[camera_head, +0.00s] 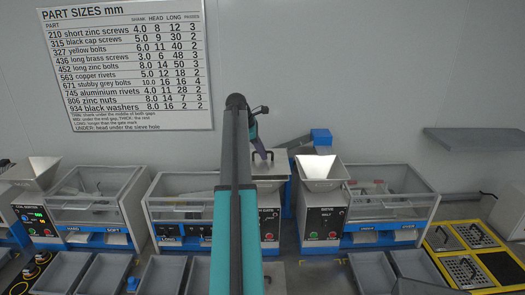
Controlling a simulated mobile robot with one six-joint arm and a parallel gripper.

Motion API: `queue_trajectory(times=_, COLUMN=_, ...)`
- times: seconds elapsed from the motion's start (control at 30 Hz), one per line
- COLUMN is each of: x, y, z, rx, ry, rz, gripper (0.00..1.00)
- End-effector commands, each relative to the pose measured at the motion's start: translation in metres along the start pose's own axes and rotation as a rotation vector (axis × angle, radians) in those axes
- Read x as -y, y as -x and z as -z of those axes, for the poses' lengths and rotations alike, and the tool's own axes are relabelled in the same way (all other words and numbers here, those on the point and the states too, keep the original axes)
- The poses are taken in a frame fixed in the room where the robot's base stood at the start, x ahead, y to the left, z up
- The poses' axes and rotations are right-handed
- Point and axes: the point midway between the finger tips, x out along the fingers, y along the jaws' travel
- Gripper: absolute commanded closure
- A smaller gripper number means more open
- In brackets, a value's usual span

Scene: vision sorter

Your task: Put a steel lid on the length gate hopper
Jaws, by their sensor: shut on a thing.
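My gripper (262,155) is at the picture's middle, just right of my raised arm, and is shut on the dark handle of a steel lid (277,168). The lid looks flat and grey, and lies level over the top of the middle hopper, above a control box (268,225). I cannot tell whether it rests fully on the rim. That hopper's opening is hidden under the lid. The box stands beside the clear-topped machine marked LONG (185,195), which I take for the length gate. My arm hides part of both.
An open hopper (322,172) stands close to the right, with a blue block (321,137) behind it. Another open hopper (35,172) is far left. Grey bins (103,273) line the front. A yellow rack (435,245) with handled plates is at right. A shelf (475,140) juts from the wall.

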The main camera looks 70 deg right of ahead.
Motion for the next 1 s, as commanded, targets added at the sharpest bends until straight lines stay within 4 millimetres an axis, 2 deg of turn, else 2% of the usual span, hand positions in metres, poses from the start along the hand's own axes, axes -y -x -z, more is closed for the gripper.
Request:
queue_trajectory(times=0.4, x=0.003, y=-0.015, z=0.005, rx=0.001, ry=0.000, rz=-0.001, gripper=1.00)
queue_trajectory(times=1.0, x=0.004, y=-0.018, z=0.005, rx=0.001, ry=-0.001, rz=0.000, gripper=1.00)
